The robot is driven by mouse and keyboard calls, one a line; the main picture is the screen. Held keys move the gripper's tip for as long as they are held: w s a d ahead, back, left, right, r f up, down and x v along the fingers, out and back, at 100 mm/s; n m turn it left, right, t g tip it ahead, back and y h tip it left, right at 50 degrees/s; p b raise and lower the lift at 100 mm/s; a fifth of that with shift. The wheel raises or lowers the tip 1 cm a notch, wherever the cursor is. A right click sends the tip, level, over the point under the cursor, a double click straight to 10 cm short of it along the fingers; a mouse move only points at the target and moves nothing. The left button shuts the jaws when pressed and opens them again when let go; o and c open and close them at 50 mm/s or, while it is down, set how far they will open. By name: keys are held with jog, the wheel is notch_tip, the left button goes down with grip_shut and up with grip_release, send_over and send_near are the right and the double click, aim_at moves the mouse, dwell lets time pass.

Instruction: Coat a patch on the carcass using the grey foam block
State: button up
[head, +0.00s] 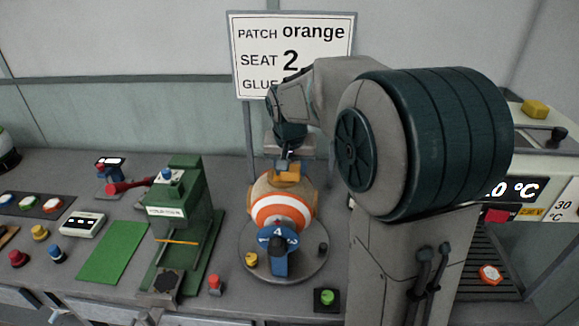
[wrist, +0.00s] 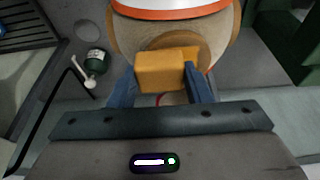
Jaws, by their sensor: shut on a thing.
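The carcass (head: 283,212) is a tan ball with orange and white bands, seated on a round grey turntable (head: 306,272). My gripper (wrist: 161,86) is shut on an orange-yellow block (wrist: 167,68), which looks orange, not grey. The block overlaps the patch's lower left; I cannot tell if it touches. In the head view the block (head: 288,172) is at the carcass's far upper side.
A sign (head: 292,50) reads patch orange, seat 2; its glue line is partly hidden by my arm. A green press (head: 184,215) stands left of the turntable. A dark green bottle (wrist: 96,61) shows left in the wrist view. A heater with a temperature display (head: 509,190) is right.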

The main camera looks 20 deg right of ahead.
jog(key=shift+s+d, duration=0.15)
jog(key=shift+d, duration=0.25)
notch_tip(320, 180, up, 4)
jog(key=shift+f+p, duration=0.25)
jog(key=shift+p, duration=0.8)
jog(key=shift+d+r+p, duration=0.2)
jog(key=shift+r+p, duration=0.6)
jog(key=shift+r, duration=0.3)
jog(key=shift+a+r+p, duration=0.1)
jog(key=shift+r+p, duration=0.7)
jog(key=shift+r, duration=0.4)
